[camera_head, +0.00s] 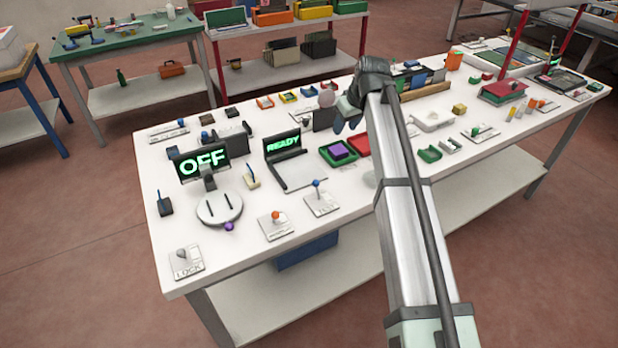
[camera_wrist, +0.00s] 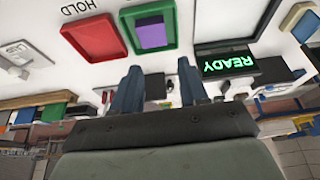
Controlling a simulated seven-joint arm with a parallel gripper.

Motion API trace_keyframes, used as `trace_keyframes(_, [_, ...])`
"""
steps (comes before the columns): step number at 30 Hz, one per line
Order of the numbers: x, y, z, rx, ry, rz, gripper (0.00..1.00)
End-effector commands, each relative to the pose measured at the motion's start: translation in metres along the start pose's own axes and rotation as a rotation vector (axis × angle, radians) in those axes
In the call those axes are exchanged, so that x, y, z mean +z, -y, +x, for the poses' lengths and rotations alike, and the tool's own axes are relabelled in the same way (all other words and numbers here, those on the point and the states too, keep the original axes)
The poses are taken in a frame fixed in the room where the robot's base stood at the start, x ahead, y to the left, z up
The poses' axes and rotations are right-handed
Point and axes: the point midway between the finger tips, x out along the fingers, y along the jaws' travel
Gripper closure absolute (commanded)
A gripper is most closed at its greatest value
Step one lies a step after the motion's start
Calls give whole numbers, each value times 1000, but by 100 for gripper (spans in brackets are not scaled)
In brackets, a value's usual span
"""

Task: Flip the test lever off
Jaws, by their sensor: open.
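The test lever (camera_head: 316,184) has a blue knob and stands on a pale plate (camera_head: 322,205) whose lettering seems to read TEST. The plate lies near the table's front edge, right of an orange-knobbed lever. My gripper (camera_head: 344,117) is open and empty above the back middle of the table, well behind and above the test lever. In the wrist view the two blue-grey fingers (camera_wrist: 160,88) stand apart with nothing between them. The test lever cannot be made out in the wrist view.
The orange-knobbed lever (camera_head: 275,216) and the LOCK lever (camera_head: 184,254) stand left of it. A READY display (camera_head: 282,142) and an OFF screen (camera_head: 202,161) stand behind. A green tray (camera_wrist: 126,20) with a purple block and a red tray (camera_wrist: 95,38) lie nearby.

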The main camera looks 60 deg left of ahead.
Motion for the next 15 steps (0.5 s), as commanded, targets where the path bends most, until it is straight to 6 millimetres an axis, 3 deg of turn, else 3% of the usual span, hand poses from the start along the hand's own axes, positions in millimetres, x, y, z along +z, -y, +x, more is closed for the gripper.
trace_keyframes(5, [-20,51,11,-25,2,-57,74])
trace_keyframes(13, [-52,158,33,-76,11,-172,100])
trace_keyframes(15, [-58,186,39,-89,15,-201,100])
